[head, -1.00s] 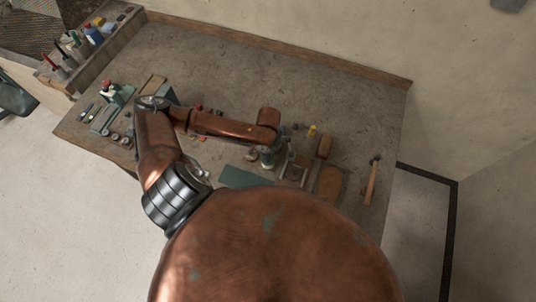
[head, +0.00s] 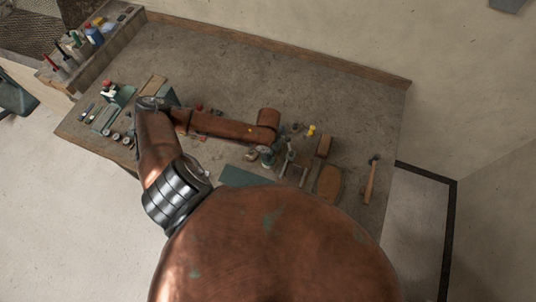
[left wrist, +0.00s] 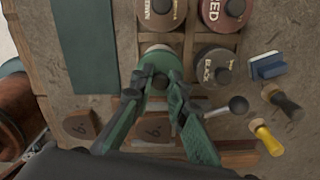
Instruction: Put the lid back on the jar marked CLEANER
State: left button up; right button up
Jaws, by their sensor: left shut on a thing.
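My left gripper (left wrist: 161,82) has green fingers and is shut on a small dark thing, which looks like the knob of the lid; the fingers hide most of it. A round, pale-rimmed jar top (left wrist: 158,48) shows just past the fingertips. Its marking is hidden, and I cannot tell whether the lid touches it. In the head view, my left gripper (head: 267,157) points down among the jars at the front of the bench. My right gripper is not in view.
Jars marked BROWN (left wrist: 161,13), RED (left wrist: 226,12) and BLACK (left wrist: 215,68) stand close by in a wooden rack. A blue-backed brush (left wrist: 267,66) and a yellow-handled tool (left wrist: 269,138) lie right. A hammer (head: 371,180) lies farther right. The bench's back (head: 230,60) is clear.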

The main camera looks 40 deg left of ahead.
pick_arm(q)
jog(key=o, duration=0.9)
jog(key=shift+o, duration=0.3)
jog(key=o, duration=0.4)
jog(key=shift+r, duration=0.1)
notch_tip(320, 180, up, 2)
jog(key=p, duration=0.3)
jog(key=shift+r, duration=0.2)
jog(key=shift+r+p, duration=1.8)
jog(key=shift+p, duration=0.4)
jog(key=shift+r+p, duration=0.45)
jog(key=shift+p, duration=0.1)
